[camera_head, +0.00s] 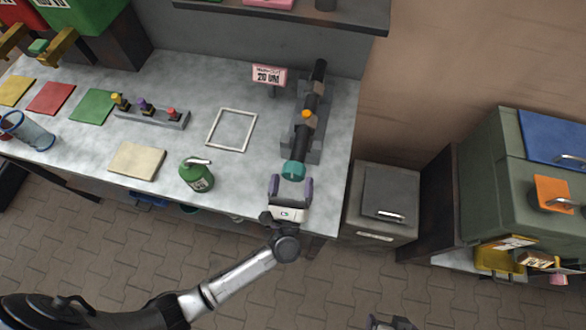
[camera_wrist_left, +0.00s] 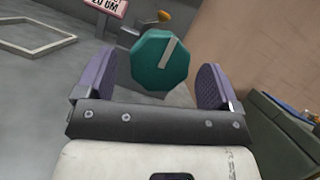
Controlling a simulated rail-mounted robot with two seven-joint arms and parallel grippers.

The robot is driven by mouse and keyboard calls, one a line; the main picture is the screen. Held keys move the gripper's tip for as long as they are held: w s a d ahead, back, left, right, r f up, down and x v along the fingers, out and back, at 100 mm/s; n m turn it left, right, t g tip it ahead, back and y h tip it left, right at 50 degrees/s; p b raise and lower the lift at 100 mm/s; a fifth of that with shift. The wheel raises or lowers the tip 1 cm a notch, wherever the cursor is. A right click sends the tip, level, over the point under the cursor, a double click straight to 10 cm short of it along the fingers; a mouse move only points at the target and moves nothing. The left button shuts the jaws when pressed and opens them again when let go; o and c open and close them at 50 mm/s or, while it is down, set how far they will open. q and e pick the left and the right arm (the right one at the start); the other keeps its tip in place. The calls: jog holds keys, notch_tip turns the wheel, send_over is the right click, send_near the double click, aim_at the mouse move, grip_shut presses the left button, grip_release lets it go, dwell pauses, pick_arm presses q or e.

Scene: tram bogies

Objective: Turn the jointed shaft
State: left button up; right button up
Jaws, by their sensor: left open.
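The jointed shaft (camera_head: 310,102) is a dark rod lying on a grey stand at the right end of the workbench, with an orange piece near its middle. A teal knob (camera_head: 293,170) sits at its near end. In the left wrist view the teal knob (camera_wrist_left: 160,60) shows as a faceted disc with a pale stripe slanting up to the right. My left gripper (camera_head: 291,186) is open just in front of the knob. Its purple fingers stand on either side of the knob in the wrist view, with gaps. A gripper-like part at the bottom edge, perhaps my right, is cut off.
A white square frame (camera_head: 232,130), a green can (camera_head: 196,175) and a beige pad (camera_head: 137,161) lie on the bench (camera_head: 262,185). A grey bin (camera_head: 385,205) stands right of the bench.

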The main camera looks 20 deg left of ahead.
pick_arm(q)
jog(key=shift+x, duration=1.55)
jog(key=shift+c, duration=0.5)
jog(key=c, duration=0.8)
jog(key=shift+m, duration=0.4)
